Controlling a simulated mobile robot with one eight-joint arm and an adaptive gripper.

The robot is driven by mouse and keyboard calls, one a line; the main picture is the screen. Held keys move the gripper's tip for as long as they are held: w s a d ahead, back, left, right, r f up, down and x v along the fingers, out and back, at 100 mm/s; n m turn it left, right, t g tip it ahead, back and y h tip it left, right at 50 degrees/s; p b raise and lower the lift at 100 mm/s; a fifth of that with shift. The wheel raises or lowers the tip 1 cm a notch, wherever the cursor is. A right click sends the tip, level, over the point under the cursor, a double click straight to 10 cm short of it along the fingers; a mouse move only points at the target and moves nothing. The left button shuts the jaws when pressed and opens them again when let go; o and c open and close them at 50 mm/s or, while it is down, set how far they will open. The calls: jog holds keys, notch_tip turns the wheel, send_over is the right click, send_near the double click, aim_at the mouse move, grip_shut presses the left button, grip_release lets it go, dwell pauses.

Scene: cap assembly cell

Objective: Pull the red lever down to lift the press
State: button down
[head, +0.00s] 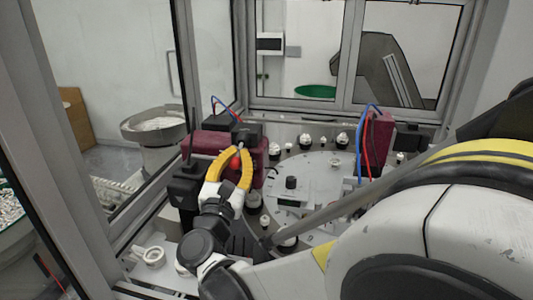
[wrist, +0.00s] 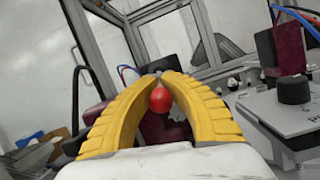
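The red lever's ball knob (head: 235,163) shows between the yellow fingers of my gripper (head: 239,147), in front of the dark red press block (head: 208,146). In the wrist view the red knob (wrist: 160,100) sits between the two curved fingers, just on the near side of their tips. The fingertips (wrist: 160,75) come close together beyond the knob, so my gripper is closed around the lever's end. The lever's shaft is mostly hidden by the fingers and the knob. Whether the fingers press firmly on the knob cannot be told.
A round grey dial table (head: 320,182) with small white parts lies to the right of the press. Another dark red block (head: 377,138) with blue and red hoses stands beyond it. Grey frame posts and glass panels enclose the cell. A bowl feeder (head: 152,125) stands outside at left.

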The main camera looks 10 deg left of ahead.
jog(key=shift+f, duration=0.1)
dwell(0.3)
jog(key=c, duration=1.5)
grip_release()
jog(key=v, duration=1.2)
jog(key=shift+w+f, duration=0.1)
jog(key=shift+f, duration=0.15)
